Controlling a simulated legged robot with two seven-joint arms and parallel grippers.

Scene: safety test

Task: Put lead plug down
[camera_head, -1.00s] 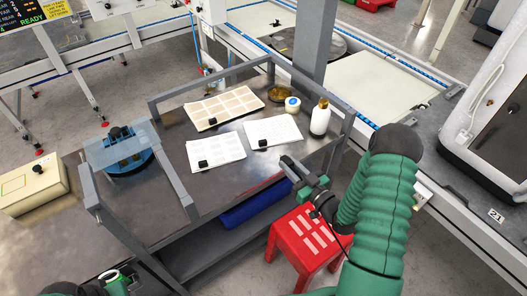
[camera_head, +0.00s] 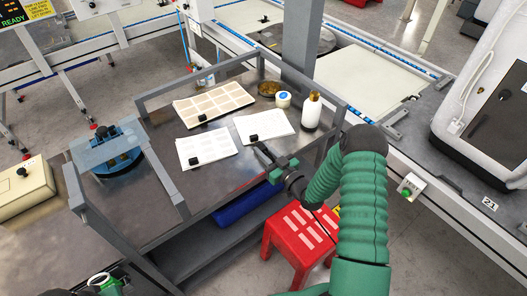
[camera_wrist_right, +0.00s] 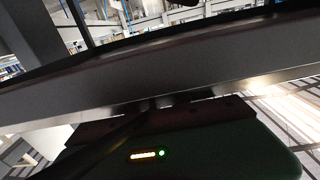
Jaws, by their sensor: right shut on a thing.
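My right gripper (camera_head: 268,161) is over the front right part of the metal workbench (camera_head: 222,178), just in front of the right white sheet. It is shut on a small dark thing, probably the lead plug, which is too small and dark to make out. A thin black cable (camera_head: 322,222) hangs by my right wrist. The right wrist view shows mostly a dark blurred bar and my gripper body, so the plug cannot be told there. Only a bit of my left arm shows at the bottom left; its gripper is out of view.
A red stool (camera_head: 298,236) is below. Bare metal lies in front of the sheets.

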